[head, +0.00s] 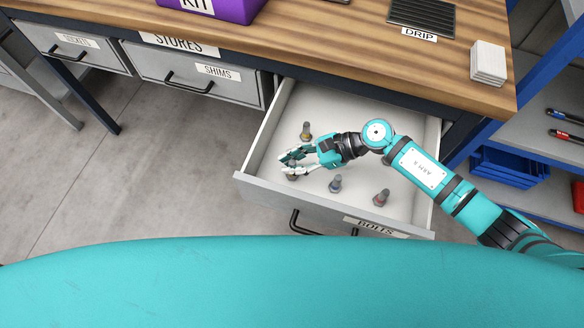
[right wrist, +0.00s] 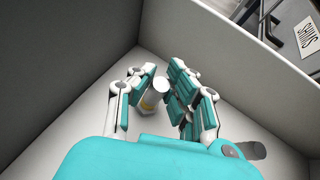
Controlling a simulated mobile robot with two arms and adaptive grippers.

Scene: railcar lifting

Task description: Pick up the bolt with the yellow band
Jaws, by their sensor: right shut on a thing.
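The open drawer labelled BOLTS (head: 283,197) holds several bolts. My right gripper (head: 296,163) is low in its left part, shut on a bolt with a yellow band; the fingers hide much of it. In the right wrist view, this bolt with the yellow band (right wrist: 148,102) stands between the fingers of my right gripper (right wrist: 160,92), its pale head and a yellowish band showing. I cannot tell whether it touches the drawer floor. My left gripper is not in view.
Other bolts stand in the drawer: a brownish one (head: 306,131) behind the gripper, a bluish-grey one (head: 335,184) and a reddish one (head: 381,198) to the right. The drawer walls surround the hand closely. The wooden bench top (head: 345,55) overhangs the back.

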